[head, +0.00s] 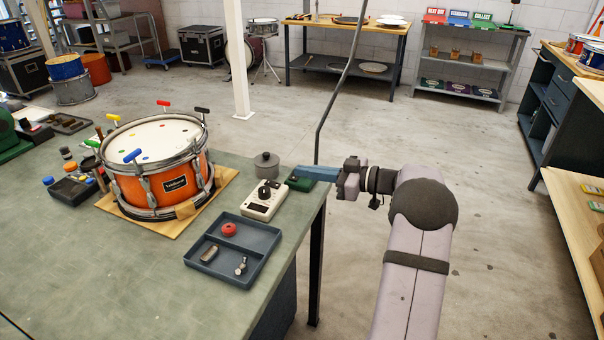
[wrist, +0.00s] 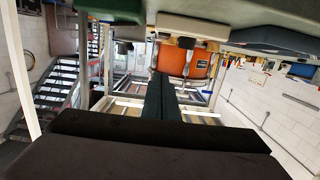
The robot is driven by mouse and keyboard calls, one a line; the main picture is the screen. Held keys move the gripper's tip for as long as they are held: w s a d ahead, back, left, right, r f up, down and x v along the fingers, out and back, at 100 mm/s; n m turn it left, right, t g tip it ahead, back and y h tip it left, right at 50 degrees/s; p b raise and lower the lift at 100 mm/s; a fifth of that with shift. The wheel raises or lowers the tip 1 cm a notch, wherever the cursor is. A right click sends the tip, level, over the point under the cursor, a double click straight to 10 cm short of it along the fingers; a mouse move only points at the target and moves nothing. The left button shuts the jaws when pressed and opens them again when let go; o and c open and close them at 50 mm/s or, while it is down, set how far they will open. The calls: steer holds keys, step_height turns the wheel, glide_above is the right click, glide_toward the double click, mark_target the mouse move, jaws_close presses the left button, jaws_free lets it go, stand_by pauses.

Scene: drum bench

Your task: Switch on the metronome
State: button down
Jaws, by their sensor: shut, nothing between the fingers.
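The metronome appears to be the cream box (head: 265,200) with a round black dial, near the right edge of the green-topped bench. In the wrist view the cream box (wrist: 190,25) shows upside down near the top, with its dark dial hanging below it. My gripper (head: 298,172) comes in from the right with its fingers level and pointing left. It is shut and empty. In the head view its tips overlap the far end of a small dark green box (head: 299,183), right of the cream box. I cannot tell whether they touch. The wrist view shows the shut fingers (wrist: 160,78).
A grey lidded pot (head: 266,165) stands behind the cream box. A blue-grey tray (head: 222,266) with a red round piece and small metal parts lies in front. An orange drum (head: 180,188) sits on a wooden board to the left.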

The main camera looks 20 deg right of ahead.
steer(key=p, duration=0.1)
glide_above(276, 185)
steer(key=shift+s+d+f, duration=0.15)
steer(key=shift+f, duration=0.35)
step_height(276, 185, down, 3)
steer(key=shift+f, duration=0.55)
steer(key=shift+w+f+p, duration=0.2)
steer(key=shift+p, duration=0.15)
steer(key=shift+r+p, duration=0.4)
steer(key=shift+r, duration=0.05)
step_height(276, 185, up, 4)
steer(key=p, duration=0.3)
steer(key=shift+f, duration=0.15)
steer(key=r+b+v, duration=0.1)
steer(key=r+v, duration=0.1)
steer(key=v, duration=0.7)
steer(key=shift+b, duration=0.35)
